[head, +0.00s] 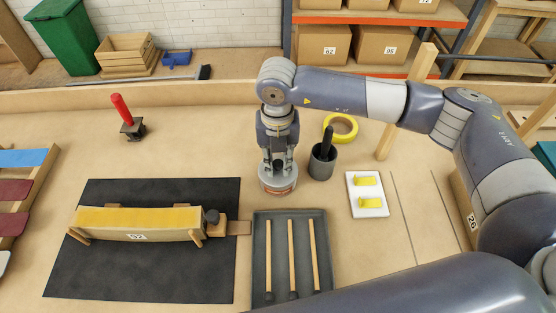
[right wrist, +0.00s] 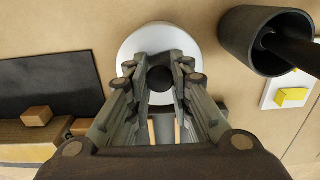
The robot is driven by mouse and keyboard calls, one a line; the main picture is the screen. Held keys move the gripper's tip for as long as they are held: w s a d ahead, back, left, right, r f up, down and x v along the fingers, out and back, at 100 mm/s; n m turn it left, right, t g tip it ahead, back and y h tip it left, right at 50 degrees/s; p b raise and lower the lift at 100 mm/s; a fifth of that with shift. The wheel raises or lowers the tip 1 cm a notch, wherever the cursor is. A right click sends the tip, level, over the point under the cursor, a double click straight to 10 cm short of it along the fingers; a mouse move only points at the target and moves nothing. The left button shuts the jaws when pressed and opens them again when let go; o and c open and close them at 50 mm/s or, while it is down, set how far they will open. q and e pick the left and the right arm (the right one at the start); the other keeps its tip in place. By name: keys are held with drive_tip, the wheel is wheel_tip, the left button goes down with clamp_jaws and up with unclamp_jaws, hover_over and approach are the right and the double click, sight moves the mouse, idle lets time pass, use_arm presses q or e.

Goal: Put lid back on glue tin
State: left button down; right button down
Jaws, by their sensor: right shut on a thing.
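The glue tin (head: 279,189) stands on the workbench left of the dark grey cup, with a brownish band around its side. The pale round lid (right wrist: 130,50) with a black knob (right wrist: 160,79) is at the top of the tin. My right gripper (head: 278,166) points straight down over the tin. In the right wrist view its fingertips (right wrist: 160,76) are shut on the lid's knob. The lid looks level and centred over the tin; I cannot tell whether it is fully seated. The lid hides the tin's opening. My left gripper is not in view.
A dark grey cup (head: 322,166) holding a black-handled tool stands close right of the tin, with yellow tape (head: 341,124) behind. A grey tray (head: 279,220) with brushes lies in front. A black mat (head: 110,277) bears a curved wooden form (head: 140,221) at left.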

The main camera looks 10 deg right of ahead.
idle(0.5)
idle(0.3)
drive_tip(key=c, duration=1.4)
unclamp_jaws()
drive_tip(key=shift+o, duration=0.2)
drive_tip(key=o, duration=0.5)
drive_tip(key=shift+r+p, duration=1.5)
drive_tip(key=shift+r, duration=2)
